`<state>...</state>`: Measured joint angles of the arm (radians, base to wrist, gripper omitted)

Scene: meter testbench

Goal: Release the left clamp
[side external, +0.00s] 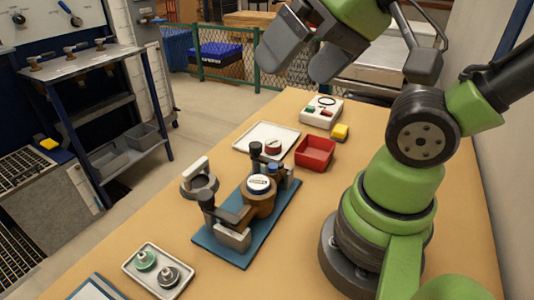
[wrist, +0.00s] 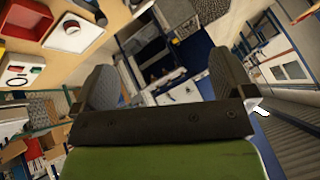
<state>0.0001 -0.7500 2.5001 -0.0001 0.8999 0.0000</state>
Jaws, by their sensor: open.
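A blue base plate (side external: 213,247) lies on the orange table and bears a round brown-and-white meter (side external: 259,187). A clamp with a black knob and dark arm over a pale grey block (side external: 233,238) stands at the plate's near-left end. A second clamp with a black knob (side external: 256,150) stands at its far end. Whether either clamp is tight cannot be told. My gripper (side external: 296,68) is open and empty, high above the table and well apart from both clamps. In the wrist view my open gripper (wrist: 165,78) shows two dark fingers spread apart; neither clamp is identifiable there.
A grey ring-shaped part with a pale handle (side external: 198,182) stands left of the plate.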

